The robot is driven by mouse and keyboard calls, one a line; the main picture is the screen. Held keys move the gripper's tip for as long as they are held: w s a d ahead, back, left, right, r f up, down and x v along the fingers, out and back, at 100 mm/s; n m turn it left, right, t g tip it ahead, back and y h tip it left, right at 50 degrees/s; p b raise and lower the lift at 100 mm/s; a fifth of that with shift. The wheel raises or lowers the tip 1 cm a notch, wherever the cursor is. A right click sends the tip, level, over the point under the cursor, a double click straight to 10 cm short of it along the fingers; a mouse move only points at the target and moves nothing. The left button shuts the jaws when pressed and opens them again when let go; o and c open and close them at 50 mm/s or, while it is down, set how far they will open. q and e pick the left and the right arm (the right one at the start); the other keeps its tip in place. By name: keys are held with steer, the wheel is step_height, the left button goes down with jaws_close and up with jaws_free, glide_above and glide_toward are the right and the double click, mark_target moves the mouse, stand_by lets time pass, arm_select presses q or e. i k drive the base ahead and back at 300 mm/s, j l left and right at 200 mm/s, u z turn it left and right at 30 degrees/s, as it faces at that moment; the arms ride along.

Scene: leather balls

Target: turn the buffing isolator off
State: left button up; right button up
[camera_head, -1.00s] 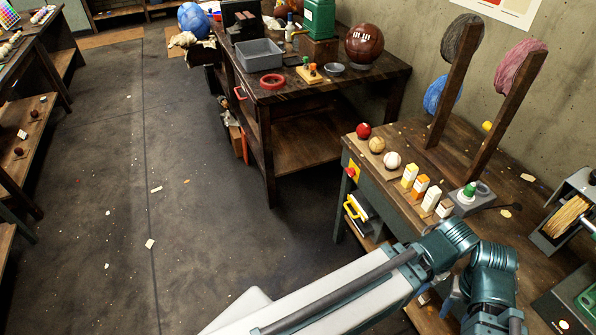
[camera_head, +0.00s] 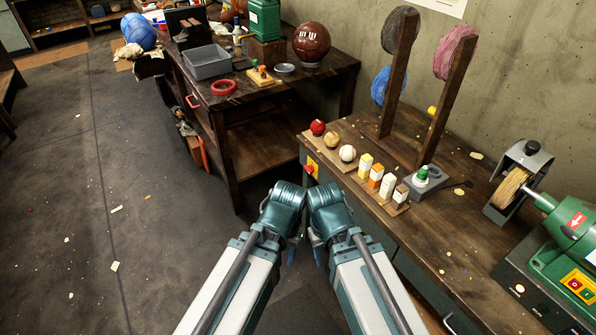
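A red knob on a yellow plate (camera_head: 311,168), which looks like an isolator switch, sits on the front left edge of the right-hand bench. I cannot read its setting. The green buffing machine (camera_head: 566,245) stands at the right, with a yellow panel of buttons (camera_head: 578,284) and a wheel (camera_head: 510,188) in a grey guard. My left gripper (camera_head: 291,256) and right gripper (camera_head: 318,256) hang close together in front of the bench, lower and nearer than the knob. Both are mostly hidden by my wrists, so their opening cannot be told.
The wooden bench (camera_head: 455,240) carries small balls, several little bottles (camera_head: 376,175) and upright posts with coloured discs (camera_head: 455,55). A second table (camera_head: 335,80) with a brown ball (camera_head: 311,43) stands behind to the left. The floor at left (camera_head: 60,200) is mostly open.

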mark_target(310, 169)
steer(key=z, duration=1.85)
steer(key=u, duration=1.85)
steer(key=i+u, duration=0.45)
steer(key=i+l+u, duration=0.1)
steer(key=i+u, duration=0.25)
steer(key=u, duration=0.15)
